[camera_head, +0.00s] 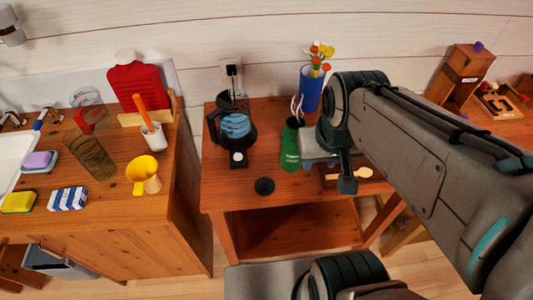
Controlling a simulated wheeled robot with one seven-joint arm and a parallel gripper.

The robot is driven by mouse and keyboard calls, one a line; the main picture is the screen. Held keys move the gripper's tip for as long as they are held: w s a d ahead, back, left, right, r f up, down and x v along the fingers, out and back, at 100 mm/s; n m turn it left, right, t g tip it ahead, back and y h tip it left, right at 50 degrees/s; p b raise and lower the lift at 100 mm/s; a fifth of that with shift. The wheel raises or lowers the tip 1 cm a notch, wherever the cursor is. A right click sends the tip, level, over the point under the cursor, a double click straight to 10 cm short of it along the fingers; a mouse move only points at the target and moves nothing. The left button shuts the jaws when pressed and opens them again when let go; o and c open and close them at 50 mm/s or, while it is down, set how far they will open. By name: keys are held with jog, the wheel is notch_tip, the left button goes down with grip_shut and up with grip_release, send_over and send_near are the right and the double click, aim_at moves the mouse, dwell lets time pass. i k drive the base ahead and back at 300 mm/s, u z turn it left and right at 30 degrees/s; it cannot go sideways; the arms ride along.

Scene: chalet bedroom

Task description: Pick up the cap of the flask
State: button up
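A green bottle-like flask (290,152) stands upright on the middle wooden table, with a dark top and thin pale strands showing above it. A small dark round piece (264,186), which looks like a cap, lies on the table near its front edge, left of and in front of the flask. My gripper (346,178) is over the right part of the table, right of the flask and the dark piece, and apart from the dark piece. One dark finger shows pointing down; the rest is hidden by my arm, so its opening cannot be told.
A coffee maker (236,128) stands behind the dark piece. A blue vase (310,90) with flowers stands at the back. A tray (330,176) with a wooden spoon (348,175) lies under my gripper. The left counter (112,205) holds a yellow cup (145,176) and sponges.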

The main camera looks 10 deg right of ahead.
aim_at(264, 185)
jog(key=z, duration=2.95)
jog(key=k, duration=0.75)
jog(key=u, duration=1.3)
